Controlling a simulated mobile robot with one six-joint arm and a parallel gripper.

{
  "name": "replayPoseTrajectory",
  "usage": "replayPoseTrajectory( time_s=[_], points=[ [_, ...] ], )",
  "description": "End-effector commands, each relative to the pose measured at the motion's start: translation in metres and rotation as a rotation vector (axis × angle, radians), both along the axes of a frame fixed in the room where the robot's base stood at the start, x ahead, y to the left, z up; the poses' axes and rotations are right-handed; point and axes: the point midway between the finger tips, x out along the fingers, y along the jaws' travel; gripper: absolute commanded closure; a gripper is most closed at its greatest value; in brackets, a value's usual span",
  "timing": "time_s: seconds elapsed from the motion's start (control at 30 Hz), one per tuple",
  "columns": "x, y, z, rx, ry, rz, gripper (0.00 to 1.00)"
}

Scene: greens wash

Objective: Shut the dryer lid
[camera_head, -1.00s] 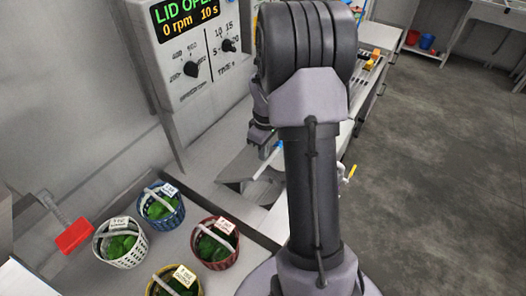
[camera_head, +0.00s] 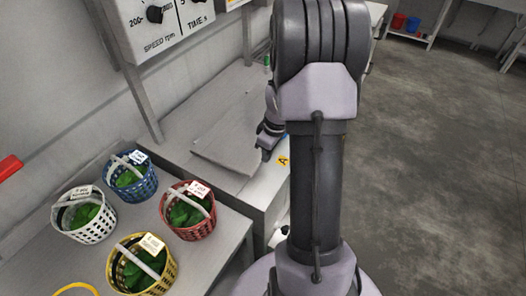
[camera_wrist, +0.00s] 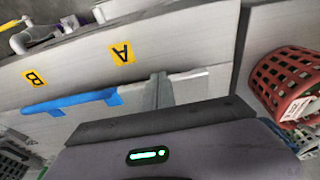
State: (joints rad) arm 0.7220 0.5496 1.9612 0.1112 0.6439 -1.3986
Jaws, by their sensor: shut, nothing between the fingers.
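The dryer lid (camera_head: 232,140) is a grey panel on the counter beside the baskets in the head view. It looks flat or nearly flat; I cannot tell whether it is fully seated. A blue handle bar (camera_wrist: 70,102) shows in the wrist view. My gripper (camera_head: 266,153) is at the lid's right side in the head view, partly hidden by my arm. In the wrist view, my gripper (camera_wrist: 160,88) is shut and empty, just right of the blue bar's end. I cannot tell whether it touches the lid.
White (camera_head: 84,216), blue (camera_head: 133,180), red (camera_head: 188,212) and yellow (camera_head: 141,266) baskets of greens stand left of the lid. The control box (camera_head: 150,25) hangs above on the wall. The A label (camera_wrist: 121,52) and B label (camera_wrist: 34,78) mark the counter. Open floor lies right.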

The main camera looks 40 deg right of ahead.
Motion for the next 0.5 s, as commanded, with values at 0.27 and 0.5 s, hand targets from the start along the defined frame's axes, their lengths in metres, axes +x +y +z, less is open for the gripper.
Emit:
replayPoseTrajectory(
  time_s=[0.27, 0.5],
  points=[
    [-0.005, -0.001, -0.031, 0.000, 0.001, 0.001, 1.00],
    [-0.006, -0.001, -0.037, 0.001, 0.003, 0.001, 1.00]
  ],
)
